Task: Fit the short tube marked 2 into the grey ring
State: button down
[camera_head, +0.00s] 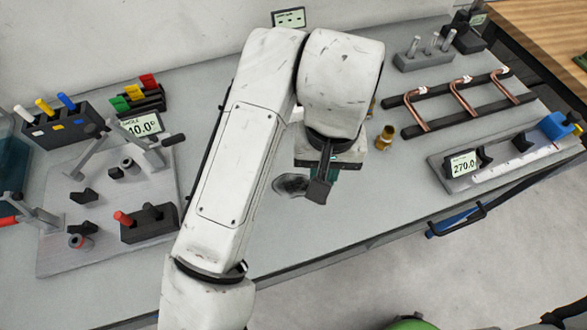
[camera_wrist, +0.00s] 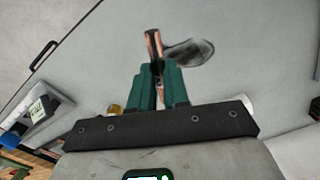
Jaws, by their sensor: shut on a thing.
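My gripper (camera_head: 320,190) hangs over the middle of the bench in the head view. In the wrist view its green fingers (camera_wrist: 160,75) are shut on a short copper tube (camera_wrist: 153,42), which sticks out beyond the fingertips. I cannot read a number on the tube, and the gripper hides it in the head view. A small grey ring-shaped part (camera_head: 128,164) is on the fixture plate (camera_head: 60,262) at the left. I cannot tell for sure that it is the grey ring. My gripper is well to the right of it, apart from it.
Clamps with raised levers (camera_head: 88,150) and a dark block with a red peg (camera_head: 150,223) stand on the plate. A display (camera_head: 142,125) is behind. Brass fittings (camera_head: 385,137), a rack of bent copper tubes (camera_head: 462,98) and a measuring rail (camera_head: 500,163) are to the right.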

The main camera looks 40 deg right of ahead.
send_over(294, 181)
jog(key=s, duration=0.1)
notch_tip(294, 181, down, 6)
jog(key=shift+r, duration=0.15)
jog(key=shift+w+f, duration=0.5)
jog(key=shift+f, duration=1.6)
jog(key=shift+f, duration=0.2)
jog(key=c, duration=1.1)
grip_release()
